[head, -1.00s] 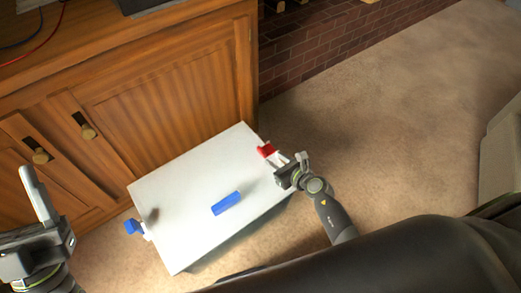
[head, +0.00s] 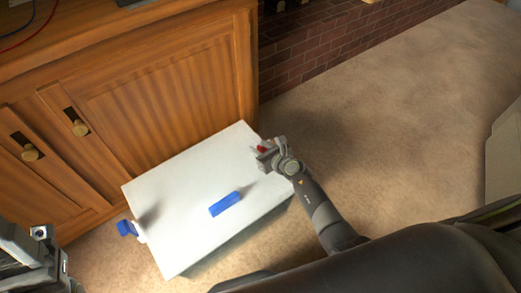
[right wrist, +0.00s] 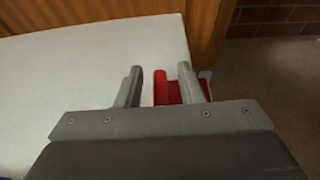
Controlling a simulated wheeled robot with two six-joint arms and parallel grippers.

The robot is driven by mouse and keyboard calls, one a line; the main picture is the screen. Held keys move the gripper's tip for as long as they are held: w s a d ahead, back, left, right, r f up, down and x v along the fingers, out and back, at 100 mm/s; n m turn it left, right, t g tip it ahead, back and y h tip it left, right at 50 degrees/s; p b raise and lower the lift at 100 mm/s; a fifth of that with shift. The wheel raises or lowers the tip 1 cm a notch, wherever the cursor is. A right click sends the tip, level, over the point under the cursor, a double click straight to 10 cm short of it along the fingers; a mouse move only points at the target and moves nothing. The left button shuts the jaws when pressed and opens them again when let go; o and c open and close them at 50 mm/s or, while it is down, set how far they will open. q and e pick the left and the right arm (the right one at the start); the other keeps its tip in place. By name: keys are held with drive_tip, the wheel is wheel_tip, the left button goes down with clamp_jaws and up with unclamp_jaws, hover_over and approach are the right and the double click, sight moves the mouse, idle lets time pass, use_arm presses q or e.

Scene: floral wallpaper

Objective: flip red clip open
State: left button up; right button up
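A white box (head: 165,195) stands on the carpet with a blue bar (head: 225,204) on its lid. The red clip (head: 261,149) is at the box's far right end, mostly hidden behind my right gripper (head: 264,158). In the right wrist view the right gripper (right wrist: 161,88) is open. The red clip (right wrist: 168,91) shows between its fingers, nearer the right finger, and continues behind that finger. I cannot tell whether they touch. A blue clip (head: 127,228) is at the box's left end. My left gripper (head: 35,262) is partly in view at lower left, away from the box.
A wooden cabinet (head: 165,95) stands close behind the box. A brick hearth (head: 310,60) is at the back. Carpet (head: 400,130) is clear to the right, with a pale block-like object (head: 505,150) at the right edge.

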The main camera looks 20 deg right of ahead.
clamp_jaws()
